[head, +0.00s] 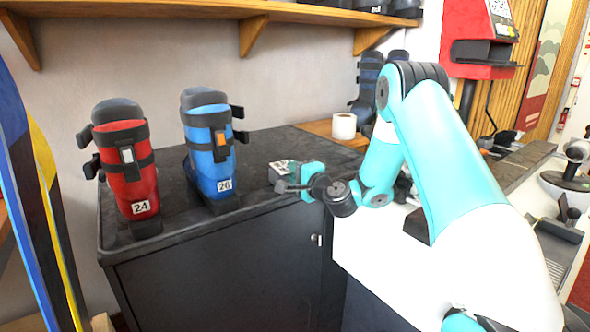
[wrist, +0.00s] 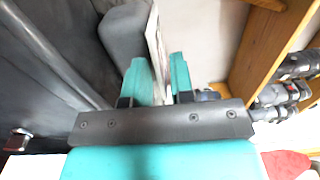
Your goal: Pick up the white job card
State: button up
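The white job card (wrist: 156,42) shows in the wrist view as a thin, pale, steeply foreshortened sheet. It stands between the two teal fingers of my gripper (wrist: 162,76). A narrow gap shows beside the right finger; the card lies close to the left one. In the head view my gripper (head: 294,187) is low over the right part of the dark bench top. It is beside a small grey block with a white, marked top (head: 283,168); whether that top is the card is unclear. The fingertips are small and partly hidden there.
A red boot (head: 132,180) marked 24 and a blue boot (head: 209,150) marked 26 stand on the dark bench (head: 260,151), left of my gripper. A white roll (head: 344,126) stands behind. A wooden shelf (head: 180,10) runs above. Bench top between blue boot and block is clear.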

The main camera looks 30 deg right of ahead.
grip_shut()
jog(key=shift+r, duration=0.1)
notch_tip(320, 180, up, 3)
jog(key=shift+f+p, duration=0.15)
jog(key=shift+p, duration=1.1)
jog(key=shift+f, duration=0.2)
jog(key=shift+s+b, duration=0.4)
jog(key=shift+b, duration=0.2)
jog(key=s+r+b, duration=0.5)
jog(key=s+b, duration=0.1)
jog(key=s, duration=0.7)
jog(key=shift+s+d, duration=0.15)
jog(key=shift+d, duration=0.05)
